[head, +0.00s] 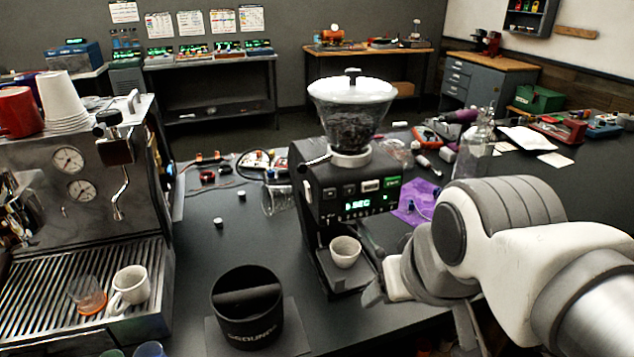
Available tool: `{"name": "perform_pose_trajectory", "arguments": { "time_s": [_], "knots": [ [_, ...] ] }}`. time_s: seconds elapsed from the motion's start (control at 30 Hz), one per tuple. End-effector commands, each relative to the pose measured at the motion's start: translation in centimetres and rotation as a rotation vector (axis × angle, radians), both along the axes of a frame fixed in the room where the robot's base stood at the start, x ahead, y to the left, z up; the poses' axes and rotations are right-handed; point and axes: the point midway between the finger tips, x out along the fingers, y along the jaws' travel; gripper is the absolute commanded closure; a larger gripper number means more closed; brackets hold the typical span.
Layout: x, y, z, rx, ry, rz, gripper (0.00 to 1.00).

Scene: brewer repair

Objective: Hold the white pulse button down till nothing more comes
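The black coffee grinder (311,225) stands on the dark counter in the head view, with a clear lidded hopper (351,110) of dark beans on top. Its front panel has a small whitish button (371,185) beside a green one, two dark buttons to the left, and a lit display (357,205). A white cup (345,254) stands upright below the panel; its contents are too small to tell. My gripper (376,287) is low at the grinder's right front, beside the cup and below the buttons, apart from the white one. Its fingers are partly hidden, so their opening is unclear.
An espresso machine (75,215) with cups stands at left. A black grounds bin (247,305) sits in front, between it and the grinder. Some counter left of the grinder is clear.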

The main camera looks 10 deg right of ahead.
Motion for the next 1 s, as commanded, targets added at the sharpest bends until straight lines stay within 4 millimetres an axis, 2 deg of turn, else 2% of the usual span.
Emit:
{"name": "perform_pose_trajectory", "arguments": {
  "time_s": [0.03,0.37,1.0],
  "knots": [
    [0.0,0.0,0.0,0.0,0.0,0.0,0.41],
    [0.0,0.0,0.0,0.0,0.0,0.0,1.0],
    [0.0,0.0,0.0,0.0,0.0,0.0,1.0]
  ]
}}
